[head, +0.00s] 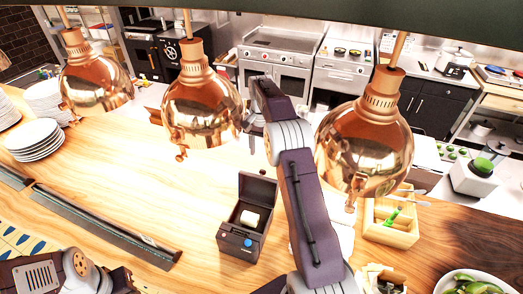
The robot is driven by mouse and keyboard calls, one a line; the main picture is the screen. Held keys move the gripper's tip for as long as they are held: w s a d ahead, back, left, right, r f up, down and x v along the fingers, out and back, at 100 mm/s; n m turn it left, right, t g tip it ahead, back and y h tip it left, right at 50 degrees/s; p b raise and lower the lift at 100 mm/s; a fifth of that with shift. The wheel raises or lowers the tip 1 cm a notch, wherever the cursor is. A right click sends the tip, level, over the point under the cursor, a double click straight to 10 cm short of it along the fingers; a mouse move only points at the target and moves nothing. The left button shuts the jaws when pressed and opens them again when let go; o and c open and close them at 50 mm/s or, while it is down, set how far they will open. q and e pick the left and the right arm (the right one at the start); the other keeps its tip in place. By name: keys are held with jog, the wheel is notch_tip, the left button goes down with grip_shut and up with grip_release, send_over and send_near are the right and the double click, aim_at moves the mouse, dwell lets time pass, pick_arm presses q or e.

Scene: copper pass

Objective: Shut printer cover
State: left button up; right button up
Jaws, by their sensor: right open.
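A pale paper roll (249,218) shows inside. My right arm rises from the bottom, just right of the printer. My right gripper (254,134) is open, beyond the printer and apart from the cover; its fingers show only in small part. Only links of my left arm show at the bottom left; its gripper is out of view.
Copper heat lamps (97,85), (202,110), (365,145) hang over the counter, close around my right arm. A wooden box (391,237) stands to the right, a bowl (475,283) at the bottom right. Plates (36,138) and a dark rail (105,228) lie left.

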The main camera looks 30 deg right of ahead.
aim_at(263, 171)
jog(key=shift+s+a, duration=0.2)
jog(key=shift+s, duration=0.35)
jog(key=shift+s+a, duration=0.2)
jog(key=shift+s, duration=0.3)
jog(key=f+p, duration=0.1)
jog(key=f, duration=0.1)
jog(key=f+p, duration=0.1)
jog(key=f, duration=0.2)
jog(key=w+d+f+p, duration=0.1)
jog(key=f, duration=0.2)
jog(key=shift+w, duration=0.1)
jog(key=shift+a+f, duration=0.15)
jog(key=shift+f, duration=0.15)
jog(key=shift+s+a+r, duration=0.1)
jog(key=shift+s+r, duration=0.05)
jog(key=shift+s, duration=0.35)
jog(key=shift+c, duration=0.3)
jog(key=c, duration=0.6)
jog(key=shift+w, duration=0.2)
grip_shut()
pick_arm(q)
jog(key=r, duration=0.1)
jog(key=s+r, duration=0.1)
jog(key=r, duration=0.1)
jog(key=shift+s+a+r, duration=0.15)
jog(key=shift+s+r, duration=0.1)
jog(key=shift+s, duration=0.05)
pick_arm(e)
jog(key=shift+s, duration=0.1)
